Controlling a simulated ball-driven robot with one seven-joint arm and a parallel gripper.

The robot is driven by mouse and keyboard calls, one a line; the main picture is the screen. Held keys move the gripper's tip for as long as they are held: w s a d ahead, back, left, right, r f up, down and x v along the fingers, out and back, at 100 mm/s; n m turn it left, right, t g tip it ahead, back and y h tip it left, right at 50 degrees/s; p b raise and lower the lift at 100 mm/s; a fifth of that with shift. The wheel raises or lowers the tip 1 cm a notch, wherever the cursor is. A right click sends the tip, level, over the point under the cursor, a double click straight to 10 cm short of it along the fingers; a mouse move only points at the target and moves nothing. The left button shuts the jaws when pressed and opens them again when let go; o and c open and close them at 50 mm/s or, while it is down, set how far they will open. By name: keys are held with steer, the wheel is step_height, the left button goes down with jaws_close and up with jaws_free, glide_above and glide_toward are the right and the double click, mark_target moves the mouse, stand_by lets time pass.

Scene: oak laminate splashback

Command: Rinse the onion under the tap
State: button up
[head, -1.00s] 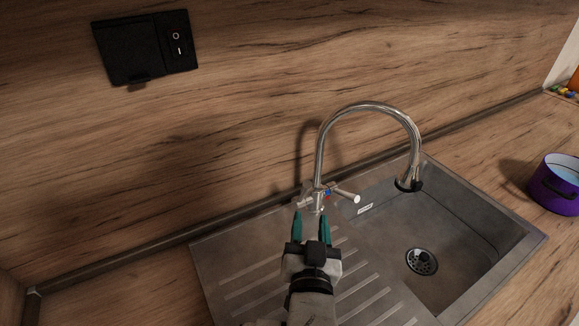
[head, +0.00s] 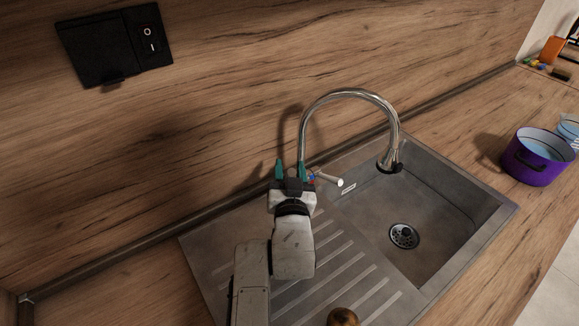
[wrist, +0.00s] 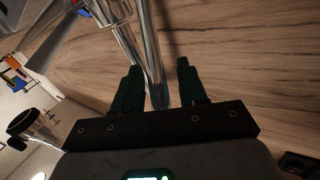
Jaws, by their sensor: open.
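A brown, rounded thing that looks like the onion (head: 342,317) is at the bottom edge of the head view, by the drainboard's front; only its top shows. The chrome tap (head: 349,92) arches over the sink basin (head: 440,230), its spout end above the basin. Its lever (head: 333,181) points right. My gripper (head: 291,168) is open and empty at the tap's base, its green fingers pointing up. In the wrist view the tap's pipe (wrist: 150,45) shows between and beyond the fingers of my gripper (wrist: 159,68); I cannot tell whether they touch it.
The ridged drainboard (head: 225,245) lies left of the basin, with my arm over it. A purple pot (head: 537,165) stands on the counter at right, with a glass-like vessel (head: 568,130) beside it.

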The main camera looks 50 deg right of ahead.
steer(key=shift+w+d, duration=0.1)
steer(key=shift+d, duration=0.05)
jaws_close()
stand_by(0.4)
